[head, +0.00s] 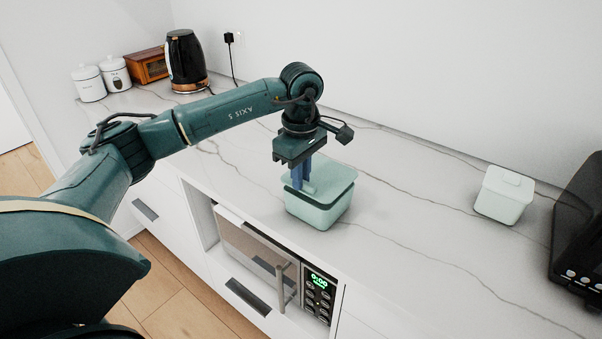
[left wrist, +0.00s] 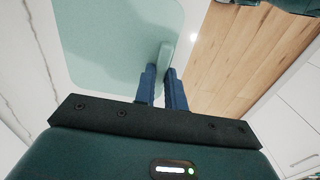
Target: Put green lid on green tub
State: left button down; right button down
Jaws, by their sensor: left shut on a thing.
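The pale green tub (head: 318,216) stands on the marble counter near its front edge. The green lid (head: 333,174) is at the tub's top, roughly level; I cannot tell whether it touches the rim all round. My left gripper (head: 303,186) points down from above, its blue fingers shut on the lid's raised handle. In the left wrist view the lid (left wrist: 115,40) spreads out beyond the gripper (left wrist: 163,78), with the handle (left wrist: 164,58) between the fingertips. The tub is hidden beneath the lid in that view. My right gripper is not in view.
A smaller pale lidded tub (head: 502,198) stands to the right, near a black appliance (head: 580,235). A black kettle (head: 186,60), a wooden box (head: 147,66) and two white canisters (head: 103,79) stand at the back left. A microwave (head: 270,265) sits below the counter. Counter between the tubs is clear.

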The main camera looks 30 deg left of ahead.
pick_arm(q)
jog(key=shift+f+b, duration=0.4)
jog(key=shift+f, duration=0.2)
jog(key=c, duration=1.5)
grip_release()
jog(key=shift+o, duration=0.2)
jog(key=shift+r+p, duration=0.5)
jog(key=shift+r, duration=0.1)
notch_tip(320, 180, up, 12)
jog(key=b, duration=0.1)
